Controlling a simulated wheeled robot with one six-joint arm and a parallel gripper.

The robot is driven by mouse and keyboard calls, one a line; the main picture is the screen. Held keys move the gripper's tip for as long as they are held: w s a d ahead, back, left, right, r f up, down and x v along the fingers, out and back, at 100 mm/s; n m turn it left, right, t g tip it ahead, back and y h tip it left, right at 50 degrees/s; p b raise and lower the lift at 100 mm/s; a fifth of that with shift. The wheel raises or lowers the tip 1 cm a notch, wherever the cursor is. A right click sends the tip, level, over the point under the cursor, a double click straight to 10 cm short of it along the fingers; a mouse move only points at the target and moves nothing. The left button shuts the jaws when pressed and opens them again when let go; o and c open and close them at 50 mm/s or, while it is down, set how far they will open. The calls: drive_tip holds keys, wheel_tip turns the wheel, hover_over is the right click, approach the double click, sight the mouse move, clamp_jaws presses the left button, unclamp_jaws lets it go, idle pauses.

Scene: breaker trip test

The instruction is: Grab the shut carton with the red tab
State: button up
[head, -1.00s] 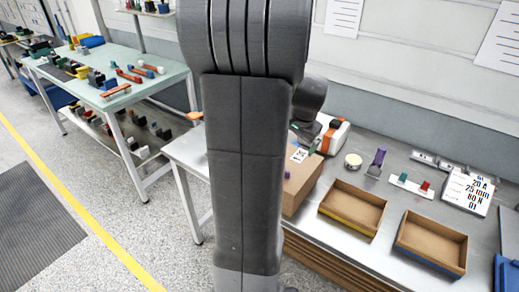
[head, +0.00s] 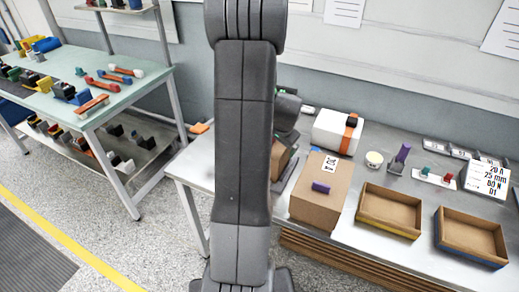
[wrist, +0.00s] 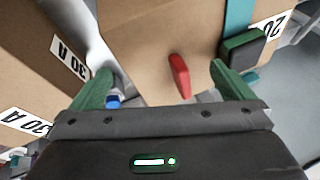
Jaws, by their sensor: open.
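In the wrist view a red tab (wrist: 180,76) stands on a brown carton (wrist: 150,35), between the fingers of my gripper (wrist: 158,80) and beyond their tips. The gripper's green fingers are spread and empty. The face that shows around the tab looks closed.
Another carton (wrist: 30,60) labelled 30 A is close at left in the wrist view. In the head view a carton with a purple tab (head: 321,187), a white box with orange band (head: 330,131) and two open trays (head: 388,211) (head: 470,237) stand on the bench. A green-topped table (head: 110,97) is left.

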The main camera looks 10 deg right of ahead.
drive_tip(key=shift+w+f, duration=0.25)
drive_tip(key=shift+f, duration=0.25)
drive_tip(key=shift+c, duration=0.4)
drive_tip(key=shift+s, duration=0.15)
drive_tip(key=c, duration=2.1)
